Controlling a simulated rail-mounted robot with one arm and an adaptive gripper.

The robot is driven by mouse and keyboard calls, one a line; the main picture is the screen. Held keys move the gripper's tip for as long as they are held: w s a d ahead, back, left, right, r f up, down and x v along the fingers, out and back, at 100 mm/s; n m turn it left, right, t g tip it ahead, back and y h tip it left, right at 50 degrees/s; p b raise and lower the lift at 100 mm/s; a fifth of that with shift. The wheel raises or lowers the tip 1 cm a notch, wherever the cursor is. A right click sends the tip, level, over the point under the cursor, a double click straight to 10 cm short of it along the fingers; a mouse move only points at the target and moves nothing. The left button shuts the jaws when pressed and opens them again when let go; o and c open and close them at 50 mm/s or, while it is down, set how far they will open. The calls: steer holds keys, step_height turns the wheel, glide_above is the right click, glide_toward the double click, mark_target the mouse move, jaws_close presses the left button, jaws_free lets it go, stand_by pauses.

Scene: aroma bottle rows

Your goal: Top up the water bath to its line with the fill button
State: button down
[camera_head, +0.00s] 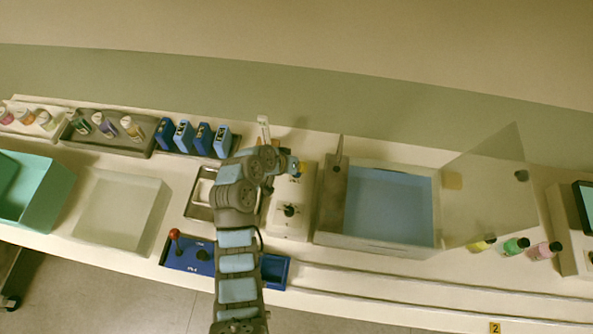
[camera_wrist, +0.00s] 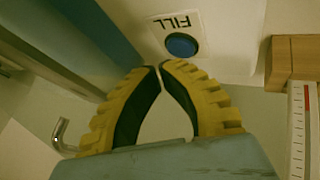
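The round blue fill button (camera_wrist: 181,46) sits on a white panel under the word FILL in the wrist view. My gripper (camera_wrist: 161,68) has yellow ribbed fingers with dark inner pads. Its tips meet just below the button in that picture, with nothing held between them; I cannot tell whether they touch the button. In the head view my gripper (camera_head: 298,168) is over the top of the white control box (camera_head: 289,222). The water bath (camera_head: 375,246) stands right of that box with blue water (camera_head: 388,205) inside. A scale strip (camera_wrist: 303,140) with a red mark shows at the right of the wrist view.
The bath's clear lid (camera_head: 487,185) stands open at the right, with several small coloured bottles (camera_head: 515,247) by it. Blue boxes (camera_head: 203,139) stand in a rack behind my arm. A pale tray (camera_head: 120,210) and a teal bin (camera_head: 48,195) are at the left.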

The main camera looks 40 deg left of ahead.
mark_target(300, 173)
steer(key=shift+r, duration=0.2)
steer(key=shift+r+p, duration=1.45)
steer(key=shift+r, duration=1.05)
